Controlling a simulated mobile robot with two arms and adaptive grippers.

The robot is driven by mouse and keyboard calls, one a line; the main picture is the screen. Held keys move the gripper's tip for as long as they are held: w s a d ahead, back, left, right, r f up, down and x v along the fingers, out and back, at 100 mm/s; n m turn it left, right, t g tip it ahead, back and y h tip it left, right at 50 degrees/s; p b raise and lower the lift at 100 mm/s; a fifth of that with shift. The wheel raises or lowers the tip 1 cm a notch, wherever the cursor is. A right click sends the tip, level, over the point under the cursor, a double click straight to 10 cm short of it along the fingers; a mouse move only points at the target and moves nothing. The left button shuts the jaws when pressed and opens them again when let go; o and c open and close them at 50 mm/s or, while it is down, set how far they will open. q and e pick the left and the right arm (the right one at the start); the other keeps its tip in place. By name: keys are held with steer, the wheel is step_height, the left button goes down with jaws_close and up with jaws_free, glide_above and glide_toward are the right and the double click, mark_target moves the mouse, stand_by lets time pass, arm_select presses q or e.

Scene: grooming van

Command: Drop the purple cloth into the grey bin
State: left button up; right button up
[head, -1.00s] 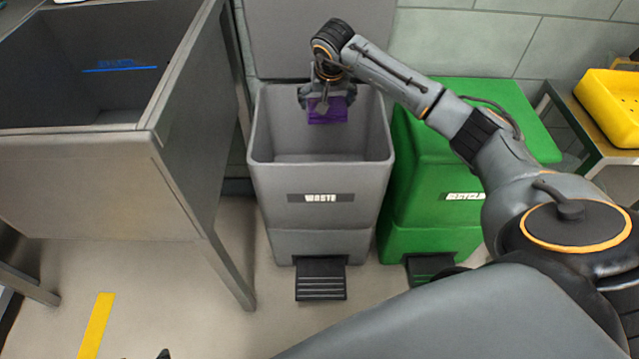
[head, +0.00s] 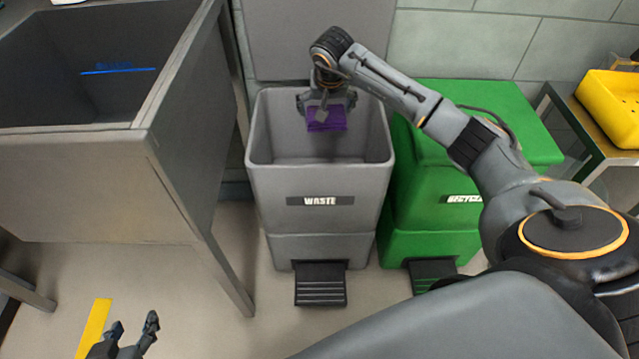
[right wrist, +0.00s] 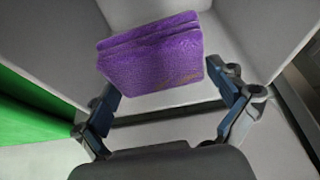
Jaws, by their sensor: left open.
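The purple cloth (head: 326,119) is a small folded piece over the open mouth of the grey bin (head: 320,222), which is labelled WASTE. My left gripper (head: 134,326) is open and empty, low at the bottom left of the head view over the floor. The bin's floor is partly hidden.
A green recycling bin (head: 430,205) with its lid shut stands right of the grey bin. A metal tub on legs (head: 90,185) stands to the left. The grey lid (head: 310,40) is raised behind. A yellow crate (head: 612,105) sits at right.

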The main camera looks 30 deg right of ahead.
stand_by(0.3)
steer(key=v, duration=1.2)
